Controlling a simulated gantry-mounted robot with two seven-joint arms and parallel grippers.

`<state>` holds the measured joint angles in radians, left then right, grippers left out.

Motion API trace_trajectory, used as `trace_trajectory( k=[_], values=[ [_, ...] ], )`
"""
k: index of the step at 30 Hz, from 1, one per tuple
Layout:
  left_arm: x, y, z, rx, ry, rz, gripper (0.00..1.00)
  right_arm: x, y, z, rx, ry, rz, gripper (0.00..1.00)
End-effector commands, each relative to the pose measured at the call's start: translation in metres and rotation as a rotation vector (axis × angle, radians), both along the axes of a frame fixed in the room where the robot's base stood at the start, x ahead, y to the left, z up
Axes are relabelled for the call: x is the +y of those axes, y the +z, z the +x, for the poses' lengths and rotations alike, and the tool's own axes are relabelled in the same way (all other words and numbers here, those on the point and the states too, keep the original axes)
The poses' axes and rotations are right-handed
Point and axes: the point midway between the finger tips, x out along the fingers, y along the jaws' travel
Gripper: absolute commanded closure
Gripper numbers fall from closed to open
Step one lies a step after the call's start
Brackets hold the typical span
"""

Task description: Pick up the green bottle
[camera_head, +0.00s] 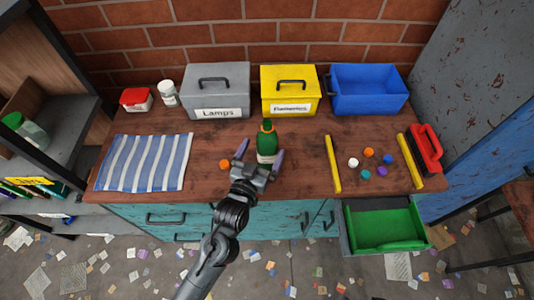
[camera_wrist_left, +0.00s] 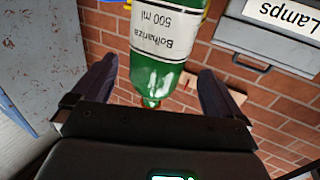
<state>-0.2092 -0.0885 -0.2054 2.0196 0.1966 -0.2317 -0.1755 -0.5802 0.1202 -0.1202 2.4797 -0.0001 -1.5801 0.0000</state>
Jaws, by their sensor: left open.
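The green bottle (camera_head: 267,139) with a white label and an orange top stands upright on the wooden counter, in front of the yellow box. My left gripper (camera_head: 259,160) is open, with one finger on each side of the bottle in the head view. In the left wrist view the bottle (camera_wrist_left: 161,48) shows upside down, its label readable in part, between the two open fingers of the left gripper (camera_wrist_left: 155,92). I cannot tell whether the fingers touch it. My right gripper is in neither view.
Grey box (camera_head: 216,88), yellow box (camera_head: 290,94) and blue bin (camera_head: 367,91) line the back wall. A striped cloth (camera_head: 144,162) lies left. Right are yellow bars (camera_head: 332,163), several small balls and a red brush (camera_head: 427,146). An orange ball (camera_head: 224,164) lies left of the gripper. An open green drawer (camera_head: 382,228) juts out in front.

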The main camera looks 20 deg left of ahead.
Motion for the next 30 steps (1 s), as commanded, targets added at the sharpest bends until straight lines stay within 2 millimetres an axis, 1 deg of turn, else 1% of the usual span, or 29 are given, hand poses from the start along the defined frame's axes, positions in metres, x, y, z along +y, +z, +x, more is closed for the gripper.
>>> trace_trajectory(
  k=[1,3,8,12,17,18,20,30],
  values=[
    [-0.001,0.0,0.008,-0.004,0.001,-0.001,0.0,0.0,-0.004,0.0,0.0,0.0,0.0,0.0],
    [-0.002,0.001,0.017,-0.003,0.001,-0.001,0.0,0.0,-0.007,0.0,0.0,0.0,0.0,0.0],
    [-0.002,0.001,0.033,-0.002,0.001,0.0,0.0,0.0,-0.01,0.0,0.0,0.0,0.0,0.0],
    [-0.002,0.002,0.038,-0.001,0.0,0.0,0.0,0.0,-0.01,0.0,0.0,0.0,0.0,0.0],
    [-0.002,0.002,0.038,-0.001,0.0,0.0,0.0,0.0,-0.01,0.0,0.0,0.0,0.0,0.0],
    [-0.002,0.002,0.038,-0.001,0.0,0.0,0.02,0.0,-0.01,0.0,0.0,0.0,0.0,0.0],
    [-0.002,0.002,0.038,-0.001,0.0,0.0,0.11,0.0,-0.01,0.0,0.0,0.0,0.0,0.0],
    [-0.002,0.002,0.038,0.0,0.0,0.0,0.63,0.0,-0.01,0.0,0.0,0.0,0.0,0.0]
  ],
)
